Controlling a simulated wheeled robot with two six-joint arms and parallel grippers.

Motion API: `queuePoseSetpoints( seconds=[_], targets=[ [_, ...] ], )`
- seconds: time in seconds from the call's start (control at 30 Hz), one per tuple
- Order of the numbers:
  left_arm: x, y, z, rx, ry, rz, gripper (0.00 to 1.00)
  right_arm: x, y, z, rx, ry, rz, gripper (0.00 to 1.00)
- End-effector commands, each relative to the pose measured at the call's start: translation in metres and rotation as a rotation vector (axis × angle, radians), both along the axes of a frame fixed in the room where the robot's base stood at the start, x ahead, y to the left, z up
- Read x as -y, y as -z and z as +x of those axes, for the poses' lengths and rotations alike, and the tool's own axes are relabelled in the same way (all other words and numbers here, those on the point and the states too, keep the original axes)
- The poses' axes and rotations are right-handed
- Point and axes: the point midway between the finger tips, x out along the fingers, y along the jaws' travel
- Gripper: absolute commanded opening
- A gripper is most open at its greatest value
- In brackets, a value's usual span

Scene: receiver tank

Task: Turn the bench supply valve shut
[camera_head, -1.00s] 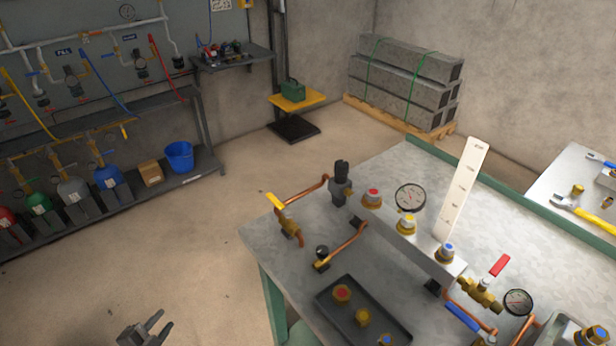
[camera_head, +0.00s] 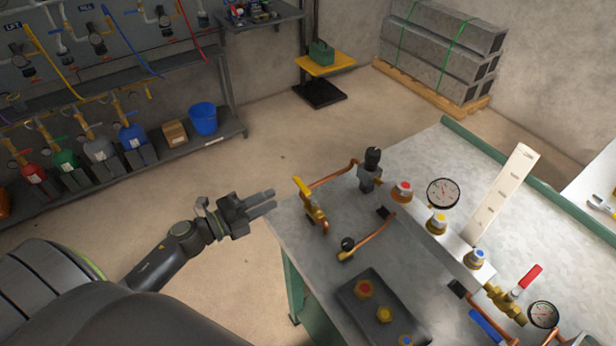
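A brass valve with a yellow lever (camera_head: 313,207) sits at the left end of the copper line on the metal workbench (camera_head: 300,243), near its left corner. No label on it is readable. Its lever slants up and to the left, off the line of the pipe. My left gripper (camera_head: 268,202) is just left of the valve, by the bench's left edge. Its two fingers point right towards the valve with a gap between them, and it is empty and apart from the valve. My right gripper is not in view.
A block manifold (camera_head: 425,225) with coloured caps, a gauge (camera_head: 443,193) and a black knob fitting (camera_head: 370,171) stand right of the valve. A red-lever valve (camera_head: 507,298) is further right. A dark tray (camera_head: 362,305) lies in front. The floor left of the bench is clear.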

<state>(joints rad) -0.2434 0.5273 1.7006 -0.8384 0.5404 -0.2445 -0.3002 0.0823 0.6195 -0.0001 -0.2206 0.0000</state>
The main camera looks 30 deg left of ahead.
Motion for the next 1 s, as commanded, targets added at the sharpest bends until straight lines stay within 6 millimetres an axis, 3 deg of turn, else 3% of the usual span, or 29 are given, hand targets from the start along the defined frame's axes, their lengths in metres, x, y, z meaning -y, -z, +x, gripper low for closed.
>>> queuePoseSetpoints(
  seconds=[0.3,0.5,0.7,1.0],
  targets=[
    [0.036,-0.004,0.060,0.001,-0.001,-0.005,0.29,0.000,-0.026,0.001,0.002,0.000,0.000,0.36],
    [0.052,-0.001,0.088,-0.001,0.000,-0.003,0.29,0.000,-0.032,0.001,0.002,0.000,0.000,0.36],
    [0.059,0.000,0.100,-0.001,0.000,-0.002,0.29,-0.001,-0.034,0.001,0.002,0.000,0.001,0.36],
    [0.060,0.000,0.102,-0.002,0.000,-0.001,0.29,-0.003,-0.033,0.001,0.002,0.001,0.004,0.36]
  ],
)
